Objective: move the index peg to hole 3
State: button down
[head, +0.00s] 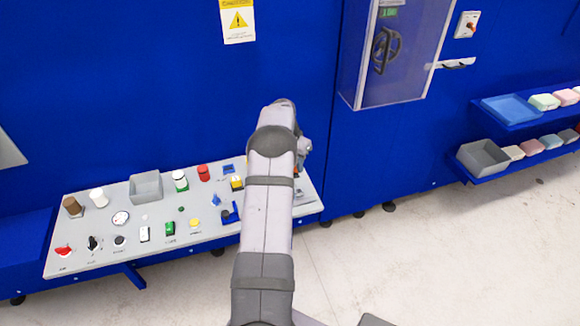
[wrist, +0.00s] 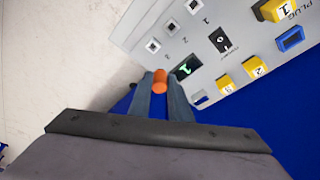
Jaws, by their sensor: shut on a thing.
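My gripper (wrist: 160,82) is shut on the orange index peg (wrist: 159,83), which sits between the two fingertips in the wrist view. The grey panel (wrist: 130,32) carries a diagonal row of round holes. One hole (wrist: 193,6) has the mark 1 beside it and another (wrist: 173,27) the mark 2. The peg shows apart from these holes in the picture, close to the panel's edge. In the head view my arm hides most of the gripper and that end of the panel.
A small display (wrist: 186,68) shows a green 1. Yellow plugs (wrist: 255,67) and a blue socket (wrist: 290,39) are on the panel. In the head view the panel (head: 85,262) also bears knobs, buttons and a grey bin (head: 146,187). Shelves (head: 515,114) with foam blocks stand right.

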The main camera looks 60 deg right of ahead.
jog(key=shift+s+a+m+g+y, duration=0.15)
jog(key=shift+s+a+m+g, duration=0.1)
jog(key=shift+m, duration=0.9)
jog(key=shift+s+a+m+g+y, duration=0.15)
jog(key=shift+s+m+g, duration=0.15)
jog(key=shift+m, duration=0.9)
jog(key=shift+s+a+m+g+y, duration=0.1)
jog(key=shift+s+a+m+g, duration=0.15)
jog(key=shift+m, duration=0.9)
jog(key=shift+f, duration=0.1)
jog(key=shift+f+b, duration=0.9)
jog(key=shift+f, duration=1.05)
jog(key=shift+f+b, duration=0.9)
jog(key=shift+f, duration=0.15)
jog(key=shift+f+b, duration=1)
jog(key=c, duration=1.6)
grip_release()
jog(key=shift+o, duration=0.2)
